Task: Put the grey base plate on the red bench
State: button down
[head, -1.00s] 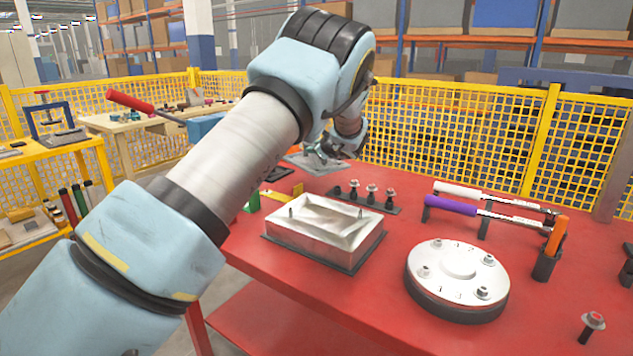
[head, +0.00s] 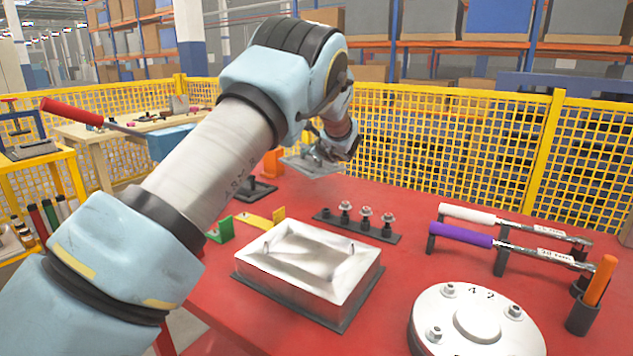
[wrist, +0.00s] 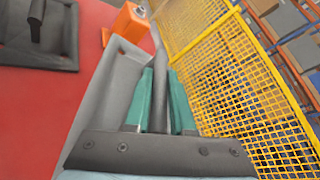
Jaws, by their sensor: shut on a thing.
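The grey base plate (head: 308,166) is at the far side of the red bench (head: 405,275) in the head view. My gripper (head: 318,148) is shut on its upright post, and the plate hangs below the fingers. In the wrist view the teal fingers (wrist: 163,85) close on the dark post, with the plate (wrist: 108,92) beneath and to the left. The plate looks roughly level and appears just above the bench's far edge; any contact is hard to tell. My arm hides part of the bench's left side.
An orange block (head: 272,162) and a dark plate (head: 256,190) are near my gripper. A silver box (head: 308,262), a bolt rack (head: 357,226), purple-handled (head: 465,235) and white-handled wrenches, and a round flange (head: 477,325) occupy the bench. Yellow mesh fence (head: 450,150) stands behind.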

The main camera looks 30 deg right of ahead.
aim_at(324, 174)
jog(key=shift+f+p, duration=0.5)
jog(key=shift+f, duration=3.5)
jog(key=shift+f, duration=0.1)
jog(key=c, duration=0.8)
grip_release()
jog(key=shift+o, duration=0.2)
jog(key=b+v, duration=0.2)
jog(key=v, duration=1)
jog(key=shift+a, duration=0.15)
